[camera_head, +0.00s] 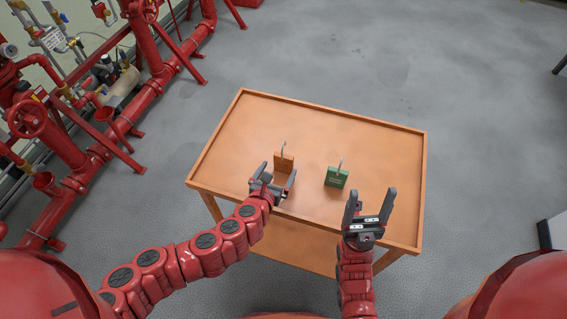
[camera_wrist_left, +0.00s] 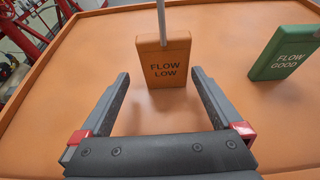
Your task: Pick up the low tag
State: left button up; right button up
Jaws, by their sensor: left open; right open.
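The low tag (camera_head: 285,164) is an orange block with a thin grey rod rising from its top. It stands upright on the orange table, and the left wrist view shows its label "FLOW LOW" (camera_wrist_left: 167,64). My left gripper (camera_head: 276,177) is just in front of it, open and empty; in the left wrist view its two fingers (camera_wrist_left: 158,80) point toward the tag, with the tag between and beyond their tips. My right gripper (camera_head: 370,204) is open and empty over the table's front right part.
A green tag (camera_head: 337,178) with a similar rod stands to the right; it reads "FLOW GOOD" in the left wrist view (camera_wrist_left: 284,53). The table (camera_head: 380,145) has a raised rim and a clear back area. Red pipes and valves (camera_head: 150,108) stand at the left.

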aim_at(283, 165)
pick_arm(q)
jog(key=shift+w+d+f, duration=0.15)
jog(key=shift+w+d, duration=0.1)
jog(key=shift+w, duration=0.1)
jog(key=shift+w+d, duration=0.15)
jog(key=shift+w, duration=0.1)
jog(key=x, duration=0.1)
jog(key=p+x, duration=0.1)
jog(key=x, duration=0.2)
jog(key=shift+d+r, duration=0.15)
jog(key=shift+r, duration=0.15)
jog(key=shift+w+d+f, duration=0.1)
jog(key=shift+w+f, duration=0.15)
jog(key=c, duration=1.3)
jog(key=shift+r, duration=0.15)
